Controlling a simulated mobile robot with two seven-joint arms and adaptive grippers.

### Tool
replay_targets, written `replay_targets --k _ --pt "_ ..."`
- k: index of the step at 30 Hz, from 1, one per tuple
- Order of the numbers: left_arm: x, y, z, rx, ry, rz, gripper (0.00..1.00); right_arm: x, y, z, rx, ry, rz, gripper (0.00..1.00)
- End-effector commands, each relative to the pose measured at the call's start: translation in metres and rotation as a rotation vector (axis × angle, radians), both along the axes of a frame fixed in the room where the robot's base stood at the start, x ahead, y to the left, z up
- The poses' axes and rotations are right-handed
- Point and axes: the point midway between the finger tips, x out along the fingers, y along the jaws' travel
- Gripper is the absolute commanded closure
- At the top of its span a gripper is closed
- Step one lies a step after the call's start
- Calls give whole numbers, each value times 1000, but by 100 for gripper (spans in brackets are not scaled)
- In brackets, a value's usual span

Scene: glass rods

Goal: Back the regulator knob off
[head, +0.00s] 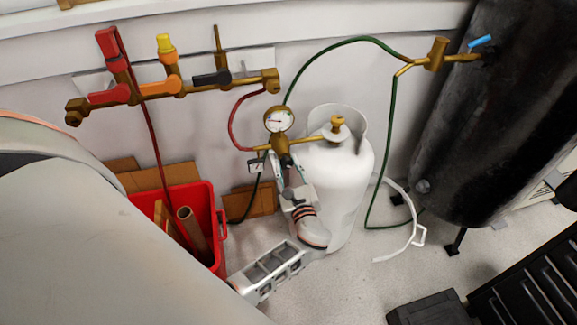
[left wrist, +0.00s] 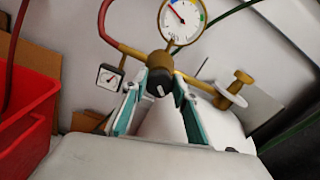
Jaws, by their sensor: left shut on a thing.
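The brass regulator (head: 279,142) with a round white gauge (head: 279,120) sits in front of the white gas cylinder (head: 336,190). Its black knob (head: 286,161) faces down toward me. My left gripper (head: 286,172) comes up from below and is shut on the knob. In the left wrist view the knob (left wrist: 158,83) is between the teal-padded fingers of the gripper (left wrist: 158,92). The large gauge (left wrist: 182,20) is above it, with its needle toward the upper left. A smaller square gauge (left wrist: 109,77) is at the left. My right gripper is not in view.
A brass valve manifold (head: 170,88) is on the wall at the left. A red bin (head: 206,225) with rolls stands at the lower left, close to my arm. Red and green hoses (head: 340,42) run from the regulator. A dark tank (head: 480,120) stands at the right.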

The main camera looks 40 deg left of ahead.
Motion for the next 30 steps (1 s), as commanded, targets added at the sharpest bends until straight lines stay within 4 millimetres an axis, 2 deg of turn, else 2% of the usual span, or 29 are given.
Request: replay_targets --k 7,16,30 --pt "-3 0 -7 -129 -145 1 93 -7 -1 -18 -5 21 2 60" --pt "-3 1 -8 -300 -344 2 93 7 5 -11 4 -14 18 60" --pt "-3 1 -5 -465 -539 2 93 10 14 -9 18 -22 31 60"
